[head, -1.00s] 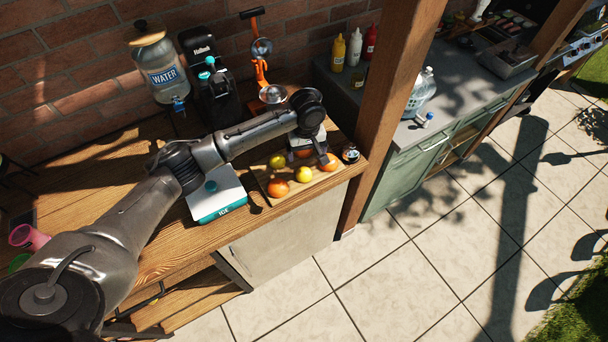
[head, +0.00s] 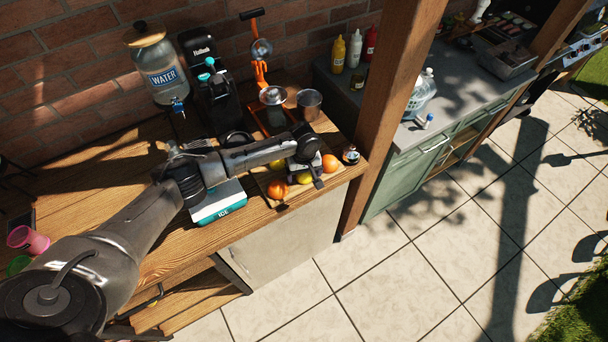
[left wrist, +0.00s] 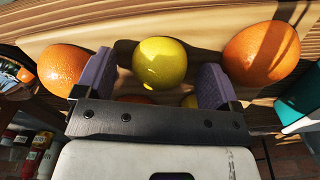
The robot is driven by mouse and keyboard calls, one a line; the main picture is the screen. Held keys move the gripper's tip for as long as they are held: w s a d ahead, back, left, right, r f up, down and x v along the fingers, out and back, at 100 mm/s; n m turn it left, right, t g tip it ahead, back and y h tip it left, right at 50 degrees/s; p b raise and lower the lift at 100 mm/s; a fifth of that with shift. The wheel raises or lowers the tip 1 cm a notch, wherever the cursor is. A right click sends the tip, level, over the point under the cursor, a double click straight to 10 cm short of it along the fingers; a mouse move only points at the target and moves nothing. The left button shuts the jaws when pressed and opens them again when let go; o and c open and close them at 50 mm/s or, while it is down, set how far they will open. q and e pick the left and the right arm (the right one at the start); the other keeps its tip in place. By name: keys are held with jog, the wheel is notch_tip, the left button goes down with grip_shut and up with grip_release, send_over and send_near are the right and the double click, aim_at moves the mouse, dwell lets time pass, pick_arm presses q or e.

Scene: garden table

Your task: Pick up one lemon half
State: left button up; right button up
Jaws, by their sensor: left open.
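Several yellow and orange fruits lie on a wooden board (head: 299,192) near the counter's right end. My left gripper (head: 305,181) is over the board, open. In the left wrist view a yellow lemon piece (left wrist: 160,62) shows between the two purple fingers, with a gap on each side; only its rounded skin shows, no cut face. An orange one (left wrist: 262,52) lies to the right of the fingers and another (left wrist: 62,68) to the left. More fruit is partly hidden behind the gripper's palm. My right gripper is not in view.
A teal-and-white ice box (head: 218,204) stands left of the board. An orange juicer (head: 262,75) and a metal cup (head: 309,104) stand behind it. A small jar (head: 350,155) is at the right, near a wooden post (head: 385,110).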

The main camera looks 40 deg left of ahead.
pick_arm(q)
jog(key=shift+f, duration=0.1)
jog(key=c, duration=1)
